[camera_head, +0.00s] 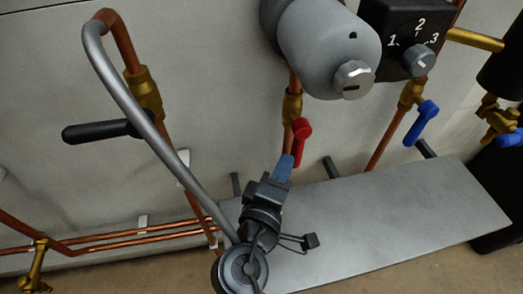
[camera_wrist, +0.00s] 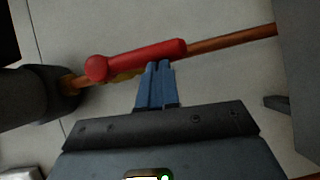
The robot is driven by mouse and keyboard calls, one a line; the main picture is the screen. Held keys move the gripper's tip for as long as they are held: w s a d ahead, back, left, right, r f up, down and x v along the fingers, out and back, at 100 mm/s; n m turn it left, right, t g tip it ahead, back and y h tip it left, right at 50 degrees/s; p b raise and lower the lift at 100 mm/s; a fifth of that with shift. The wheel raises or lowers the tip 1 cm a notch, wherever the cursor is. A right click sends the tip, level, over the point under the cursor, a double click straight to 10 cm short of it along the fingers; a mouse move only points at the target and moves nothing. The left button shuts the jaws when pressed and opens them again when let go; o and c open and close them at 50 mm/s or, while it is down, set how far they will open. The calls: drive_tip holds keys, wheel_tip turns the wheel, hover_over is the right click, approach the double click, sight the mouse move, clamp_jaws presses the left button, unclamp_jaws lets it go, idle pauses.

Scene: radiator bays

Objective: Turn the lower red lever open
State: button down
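One red lever (camera_head: 301,139) is in view, on a brass valve (camera_head: 292,104) in a copper pipe below the large grey cylinder. The lever hangs down roughly along the pipe. In the wrist view the red lever (camera_wrist: 140,58) lies across the upper middle, its round end at left, roughly in line with the pipe. My gripper (camera_head: 288,160) is just below the lever in the head view. In the wrist view its blue fingers (camera_wrist: 158,66) are together with nothing seen between them. The tips are at the lever's lower edge; I cannot tell whether they touch.
A grey cylinder (camera_head: 328,45) and a black dial box (camera_head: 408,35) are above. A blue lever (camera_head: 422,122) is to the right, and a black-handled lever (camera_head: 98,132) to the left. A grey shelf (camera_head: 400,215) lies below. A bent grey tube (camera_head: 150,125) passes at left.

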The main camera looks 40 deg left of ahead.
drive_tip(key=shift+d, duration=0.1)
idle(0.5)
drive_tip(key=v, duration=0.7)
drive_tip(key=shift+s, duration=0.35)
drive_tip(key=shift+r, duration=0.2)
